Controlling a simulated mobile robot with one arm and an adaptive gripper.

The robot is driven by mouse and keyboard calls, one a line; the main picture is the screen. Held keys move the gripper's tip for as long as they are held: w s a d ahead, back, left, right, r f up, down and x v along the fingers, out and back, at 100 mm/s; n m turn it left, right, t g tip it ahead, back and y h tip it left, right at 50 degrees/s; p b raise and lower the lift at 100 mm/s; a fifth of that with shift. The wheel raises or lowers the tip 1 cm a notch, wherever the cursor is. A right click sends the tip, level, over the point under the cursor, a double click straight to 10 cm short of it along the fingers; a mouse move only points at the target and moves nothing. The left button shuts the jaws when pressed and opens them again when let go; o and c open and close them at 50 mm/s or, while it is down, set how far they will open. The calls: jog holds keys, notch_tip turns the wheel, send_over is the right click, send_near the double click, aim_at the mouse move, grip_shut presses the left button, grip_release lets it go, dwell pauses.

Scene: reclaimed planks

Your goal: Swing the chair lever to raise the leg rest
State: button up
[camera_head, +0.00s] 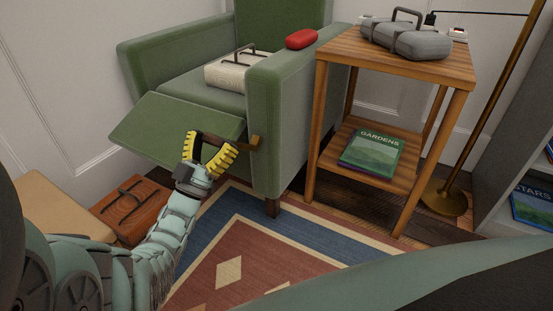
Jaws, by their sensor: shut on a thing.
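A green armchair (275,129) stands at the upper middle. Its leg rest (185,125) is a flat green panel, tilted outward from the front of the seat. A brown lever (215,138) with a brass-coloured mount (254,142) sits at the front of the chair's right-hand arm. My gripper (212,146), with yellow ribbed fingers, is at the lever and shut on it. The fingers hide part of the lever.
A wooden side table (392,52) stands right of the chair, with a grey object (415,42) on top and a green book (371,149) on its shelf. A red-brown box (131,207) lies below the leg rest. A brass lamp base (444,199) stands right.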

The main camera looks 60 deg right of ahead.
jog(key=shift+a+f+b, duration=0.25)
jog(key=shift+a+f, duration=0.1)
jog(key=shift+f, duration=0.3)
jog(key=shift+a+f+b, duration=0.2)
jog(key=shift+a+f, duration=0.15)
jog(key=shift+f, duration=0.3)
jog(key=o, duration=1.2)
jog(key=shift+a, duration=0.1)
jog(key=a, duration=0.4)
jog(key=a+f, duration=0.1)
jog(key=a, duration=0.4)
jog(key=s+a, duration=0.1)
jog(key=a, duration=0.4)
jog(key=shift+s+a+f, duration=0.1)
jog(key=shift+a+f, duration=0.05)
jog(key=shift+f, duration=0.25)
